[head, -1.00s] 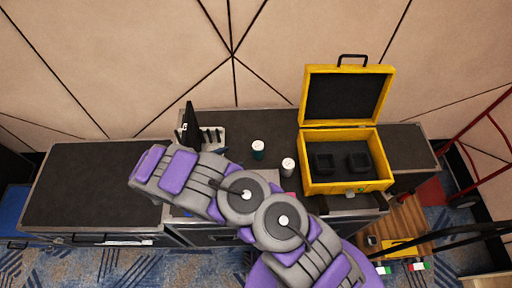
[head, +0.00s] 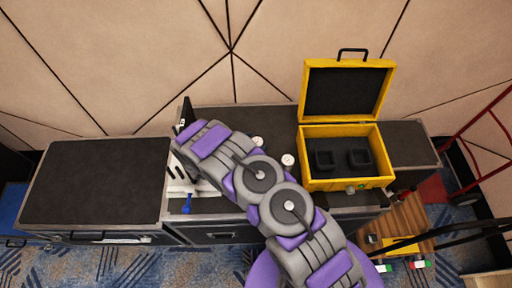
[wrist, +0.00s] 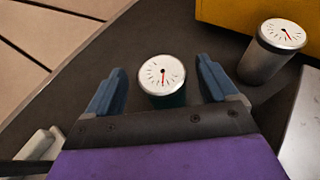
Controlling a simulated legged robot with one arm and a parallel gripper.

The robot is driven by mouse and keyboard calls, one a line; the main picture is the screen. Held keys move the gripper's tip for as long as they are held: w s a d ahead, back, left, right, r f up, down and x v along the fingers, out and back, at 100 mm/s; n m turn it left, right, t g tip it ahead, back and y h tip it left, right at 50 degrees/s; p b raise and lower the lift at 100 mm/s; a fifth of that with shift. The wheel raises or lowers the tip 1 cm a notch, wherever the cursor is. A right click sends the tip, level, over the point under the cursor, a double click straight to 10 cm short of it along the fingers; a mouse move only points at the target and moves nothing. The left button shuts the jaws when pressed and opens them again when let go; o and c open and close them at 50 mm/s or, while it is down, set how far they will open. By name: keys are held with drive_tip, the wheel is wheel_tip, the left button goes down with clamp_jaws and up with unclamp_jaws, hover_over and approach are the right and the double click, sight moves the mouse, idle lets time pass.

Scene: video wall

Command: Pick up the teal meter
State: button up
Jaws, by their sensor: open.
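The teal meter (wrist: 167,101) stands upright on the dark case top in the wrist view, with a white round dial and red needle on top. My gripper (wrist: 161,66) is open, with one blue finger on each side of the meter and gaps visible on both sides. In the head view only the pale top of the teal meter (head: 257,141) shows past my arm, and the gripper is hidden. A grey meter (wrist: 263,62) with a similar dial stands to the right, outside the fingers; it also shows in the head view (head: 288,160).
An open yellow case (head: 347,186) with dark foam stands right of the meters. A pale rack (head: 179,172) is left of my arm. The dark case top at far left (head: 95,182) is bare. A wall closes off the back.

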sight(260, 141)
drive_tip(key=x, duration=0.3)
drive_tip(key=shift+w+d+f, duration=0.1)
drive_tip(key=shift+d+f, duration=0.05)
drive_tip(key=shift+d, duration=0.1)
drive_tip(key=shift+a, duration=0.1)
drive_tip(key=shift+c, duration=1.3)
drive_tip(key=c, duration=0.9)
drive_tip(key=shift+c, duration=0.2)
